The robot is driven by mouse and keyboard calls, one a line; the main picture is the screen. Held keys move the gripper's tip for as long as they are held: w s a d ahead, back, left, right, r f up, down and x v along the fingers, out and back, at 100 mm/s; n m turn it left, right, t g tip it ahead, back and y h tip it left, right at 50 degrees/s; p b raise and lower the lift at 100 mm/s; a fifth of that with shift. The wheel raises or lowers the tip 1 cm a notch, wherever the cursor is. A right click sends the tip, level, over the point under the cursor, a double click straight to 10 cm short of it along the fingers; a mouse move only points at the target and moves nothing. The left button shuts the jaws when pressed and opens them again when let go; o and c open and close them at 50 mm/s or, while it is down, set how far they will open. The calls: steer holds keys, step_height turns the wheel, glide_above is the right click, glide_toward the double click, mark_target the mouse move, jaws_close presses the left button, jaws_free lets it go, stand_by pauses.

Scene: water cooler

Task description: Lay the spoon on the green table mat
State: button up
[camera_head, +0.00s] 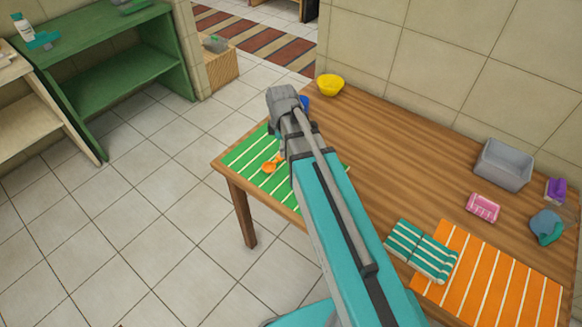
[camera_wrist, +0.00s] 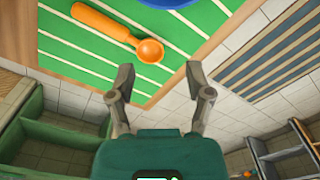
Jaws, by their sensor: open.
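The orange spoon (camera_head: 269,168) lies on the green table mat (camera_head: 240,158) with pale stripes, at the table's left end. In the wrist view the spoon (camera_wrist: 122,32) is whole, its bowl towards the lower right and its handle towards the upper left. The mat (camera_wrist: 75,62) shows beneath and around it. My gripper (camera_wrist: 160,72) is open and empty, its fingers spread apart. The spoon's bowl appears just beyond the fingertips and apart from them. In the head view my arm hides the gripper's fingers and part of the mat.
A blue round item (camera_wrist: 185,2) is partly seen by the spoon; it peeks out behind my wrist (camera_head: 304,103). A yellow bowl (camera_head: 330,85) stands at the table's back corner. A grey bin (camera_head: 503,165), an orange mat (camera_head: 490,275) and a folded teal cloth (camera_head: 421,250) are at right.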

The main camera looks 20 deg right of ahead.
steer(key=s+m, duration=0.9)
steer(key=m, duration=0.5)
steer(key=shift+m, duration=0.3)
